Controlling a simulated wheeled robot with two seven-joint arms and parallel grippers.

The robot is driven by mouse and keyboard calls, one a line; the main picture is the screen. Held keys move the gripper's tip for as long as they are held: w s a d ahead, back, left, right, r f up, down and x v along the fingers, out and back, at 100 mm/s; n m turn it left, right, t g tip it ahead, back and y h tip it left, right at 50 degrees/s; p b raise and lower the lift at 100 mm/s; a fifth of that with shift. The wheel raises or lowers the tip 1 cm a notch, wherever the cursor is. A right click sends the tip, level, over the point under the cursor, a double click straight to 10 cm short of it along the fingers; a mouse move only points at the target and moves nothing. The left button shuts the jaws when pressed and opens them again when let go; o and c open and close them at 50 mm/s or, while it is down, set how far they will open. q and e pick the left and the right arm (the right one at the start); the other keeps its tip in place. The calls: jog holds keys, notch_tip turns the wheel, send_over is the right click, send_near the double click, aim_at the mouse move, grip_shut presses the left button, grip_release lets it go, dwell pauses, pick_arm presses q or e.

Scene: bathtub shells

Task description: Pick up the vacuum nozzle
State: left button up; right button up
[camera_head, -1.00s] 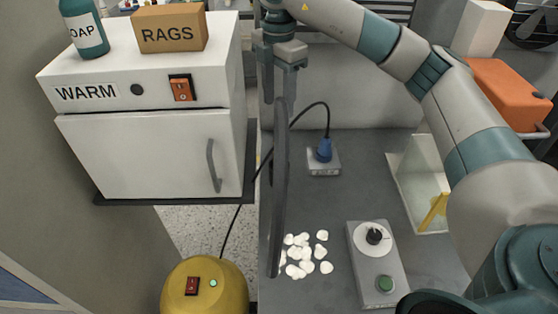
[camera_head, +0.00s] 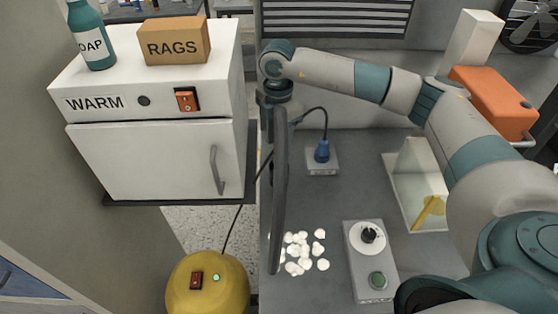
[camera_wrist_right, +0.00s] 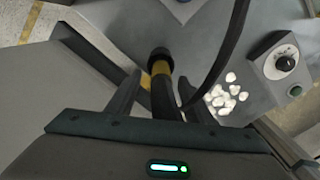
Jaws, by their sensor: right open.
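The vacuum nozzle (camera_wrist_right: 162,88) is a dark tube with a yellow band in the right wrist view. It stands between the two fingers of my right gripper (camera_wrist_right: 160,95), which is open. Contact with the fingers cannot be told. A dark hose (camera_wrist_right: 224,50) curves past on the right. In the head view the hose (camera_head: 280,190) hangs as a long dark strip below my right gripper (camera_head: 270,120), and the nozzle is hidden or too small to make out. The yellow vacuum canister (camera_head: 206,290) is at the bottom left. My left gripper is not in view.
A white WARM cabinet (camera_head: 150,160) stands left of the gripper, with a RAGS box (camera_head: 174,42) and soap bottle (camera_head: 92,40) on top. White shells (camera_head: 300,250), a dial box (camera_head: 370,262), a blue plug (camera_head: 322,151) and a clear panel (camera_head: 415,180) occupy the grey surface.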

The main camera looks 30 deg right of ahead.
aim_at(279, 154)
jog(key=shift+f+p, duration=0.35)
jog(key=shift+p, duration=0.2)
notch_tip(279, 154, down, 4)
jog(key=shift+s+d+r+p, duration=0.1)
jog(key=shift+d+r+p, duration=0.05)
jog(key=shift+p, duration=1.05)
jog(key=shift+f, duration=0.45)
jog(key=c, duration=1.1)
